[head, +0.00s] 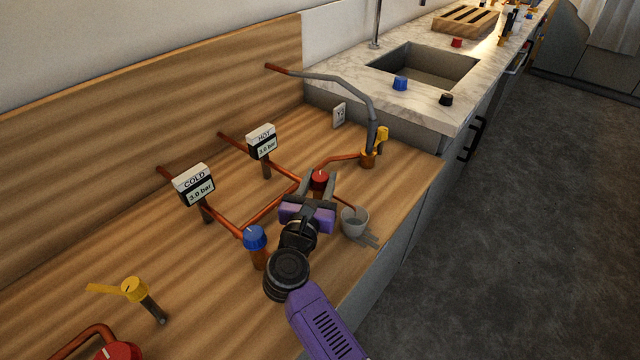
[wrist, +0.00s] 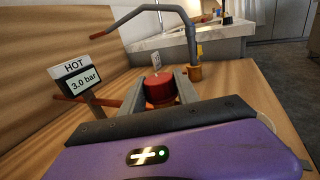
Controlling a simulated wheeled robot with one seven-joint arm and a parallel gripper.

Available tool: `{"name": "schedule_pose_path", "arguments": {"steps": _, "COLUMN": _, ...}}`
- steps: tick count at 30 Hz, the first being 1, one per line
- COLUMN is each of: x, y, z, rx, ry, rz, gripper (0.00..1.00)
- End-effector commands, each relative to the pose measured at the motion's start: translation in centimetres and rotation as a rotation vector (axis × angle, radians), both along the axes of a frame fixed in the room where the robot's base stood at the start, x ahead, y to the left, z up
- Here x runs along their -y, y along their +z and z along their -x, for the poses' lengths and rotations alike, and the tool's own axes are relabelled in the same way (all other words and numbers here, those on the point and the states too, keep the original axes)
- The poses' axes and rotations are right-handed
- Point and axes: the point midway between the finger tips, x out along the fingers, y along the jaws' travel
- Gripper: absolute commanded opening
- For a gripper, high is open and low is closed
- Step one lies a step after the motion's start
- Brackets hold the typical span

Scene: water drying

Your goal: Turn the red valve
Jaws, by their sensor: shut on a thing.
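The red valve (head: 319,178) is a round red knob on the copper pipework, just beyond the HOT gauge pipe. It also shows in the wrist view (wrist: 160,88), upright between my two fingers. My gripper (head: 318,183) is shut on the red valve, one finger on each side of it. The HOT gauge (head: 263,141) reads 3.0 bar, and it also shows in the wrist view (wrist: 77,77). The valve's lower body is partly hidden by my gripper.
A blue valve (head: 255,238) and the COLD gauge (head: 194,185), reading 3.0 bar, stand to the left. A yellow-handled valve (head: 381,137) stands beyond. Another red knob (head: 119,351) and a yellow-handled valve (head: 134,289) are at lower left.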

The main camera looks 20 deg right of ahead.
Motion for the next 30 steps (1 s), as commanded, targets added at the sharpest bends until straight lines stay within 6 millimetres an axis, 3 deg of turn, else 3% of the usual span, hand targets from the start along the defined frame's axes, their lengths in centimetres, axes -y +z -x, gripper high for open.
{"name": "schedule_pose_path", "arguments": {"steps": 13, "x": -0.02, "y": 0.01, "z": -0.03, "rx": -0.001, "ry": -0.009, "rz": 0.000, "gripper": 0.00}}
{"name": "schedule_pose_path", "arguments": {"steps": 14, "x": -0.02, "y": 0.01, "z": -0.03, "rx": -0.001, "ry": -0.009, "rz": 0.000, "gripper": 0.41}}
{"name": "schedule_pose_path", "arguments": {"steps": 17, "x": 0.00, "y": 0.01, "z": -0.04, "rx": -0.001, "ry": -0.009, "rz": 0.000, "gripper": 0.59}}
{"name": "schedule_pose_path", "arguments": {"steps": 30, "x": -0.58, "y": -0.05, "z": 0.89, "rx": 0.000, "ry": -0.006, "rz": 0.001, "gripper": 0.59}}
